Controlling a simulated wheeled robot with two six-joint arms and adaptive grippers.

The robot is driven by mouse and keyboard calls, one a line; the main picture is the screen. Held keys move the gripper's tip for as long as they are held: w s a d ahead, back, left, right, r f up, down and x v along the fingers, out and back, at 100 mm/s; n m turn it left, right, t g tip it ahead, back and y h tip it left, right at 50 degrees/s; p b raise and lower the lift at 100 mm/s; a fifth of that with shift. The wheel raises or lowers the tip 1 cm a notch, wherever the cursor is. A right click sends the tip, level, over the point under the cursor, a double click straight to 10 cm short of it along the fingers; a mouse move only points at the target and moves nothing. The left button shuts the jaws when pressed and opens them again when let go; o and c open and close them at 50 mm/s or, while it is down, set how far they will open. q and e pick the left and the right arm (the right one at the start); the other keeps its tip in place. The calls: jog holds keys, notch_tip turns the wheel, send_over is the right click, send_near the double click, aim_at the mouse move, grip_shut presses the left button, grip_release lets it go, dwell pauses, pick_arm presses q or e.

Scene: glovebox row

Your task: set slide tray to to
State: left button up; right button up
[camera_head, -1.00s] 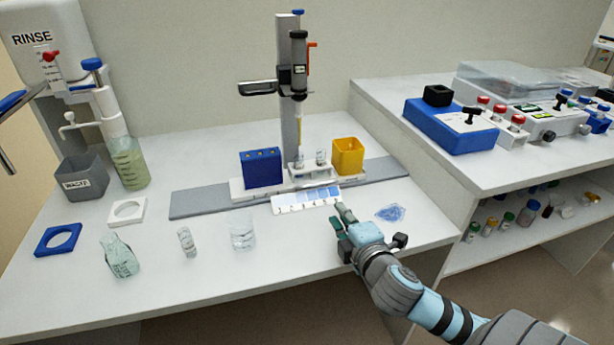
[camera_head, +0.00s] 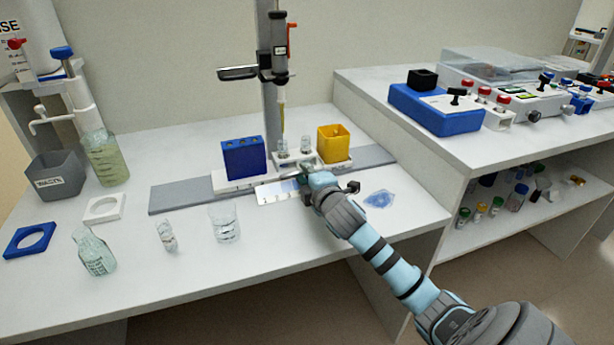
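The slide tray (camera_head: 226,182) is a white carrier on a long grey rail (camera_head: 180,197). It bears a blue rack (camera_head: 243,160) at left, small clear vials (camera_head: 282,149) in the middle and a yellow cup (camera_head: 334,146) at right. A strip with blue shaded steps (camera_head: 272,192) lies along its front. My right gripper (camera_head: 308,172) is at the tray's front, just below the vials, and covers the strip's right end. I cannot tell whether it touches the tray, and its fingers are too small and overlapped to judge. My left gripper is out of view.
A stand column (camera_head: 270,110) with a dispenser rises behind the tray. A blue patch (camera_head: 380,199) lies right of my wrist. The front middle of the bench is clear.

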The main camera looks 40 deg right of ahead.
jog(key=shift+c, duration=0.3)
grip_shut()
